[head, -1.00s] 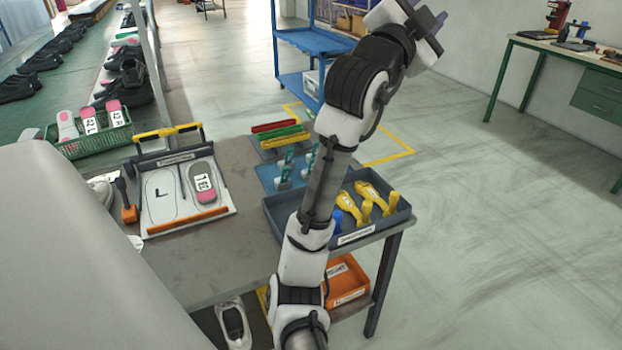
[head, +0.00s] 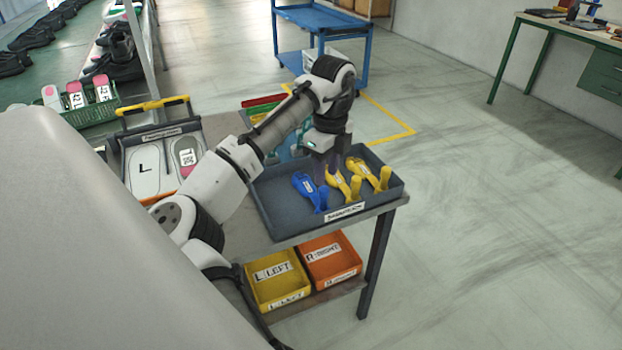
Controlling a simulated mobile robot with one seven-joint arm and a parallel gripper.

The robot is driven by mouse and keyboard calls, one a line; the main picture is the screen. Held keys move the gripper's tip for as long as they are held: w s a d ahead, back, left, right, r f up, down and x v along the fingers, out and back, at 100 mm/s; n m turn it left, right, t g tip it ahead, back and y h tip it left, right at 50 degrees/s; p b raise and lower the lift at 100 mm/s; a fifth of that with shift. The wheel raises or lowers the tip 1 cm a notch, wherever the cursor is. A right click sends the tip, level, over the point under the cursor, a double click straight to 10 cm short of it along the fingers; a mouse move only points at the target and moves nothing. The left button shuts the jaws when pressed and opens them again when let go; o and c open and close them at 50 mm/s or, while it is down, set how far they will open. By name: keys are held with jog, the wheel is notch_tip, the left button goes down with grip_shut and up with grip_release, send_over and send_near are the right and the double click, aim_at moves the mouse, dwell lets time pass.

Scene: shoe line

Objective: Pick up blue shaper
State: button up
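The blue shaper (head: 309,190) lies in the grey tray (head: 275,213) on the table's right end. It is left of two yellow shapers, one in the middle (head: 344,186) and one at the right (head: 369,175). My gripper (head: 326,178) points down over the tray, close to the upper end of the blue shaper and the middle yellow shaper. Its fingers are small and blurred, so I cannot tell their gap or whether they touch anything. The blue shaper lies flat in the tray, not visibly lifted.
Red, green and yellow bars (head: 262,104) lie behind my arm. Yellow (head: 277,286) and orange (head: 331,258) bins sit on the lower shelf. A blue cart (head: 330,26) stands behind; floor at right is clear.

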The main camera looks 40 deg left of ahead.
aim_at(324, 188)
jog(key=shift+s+a+f+p, duration=0.1)
jog(key=shift+f+p, duration=0.2)
jog(key=shift+f, duration=1.65)
jog(key=shift+s+a+f+p, duration=0.1)
jog(key=shift+f+p, duration=0.15)
jog(key=shift+f, duration=1.7)
grip_shut()
jog(key=shift+r, duration=0.15)
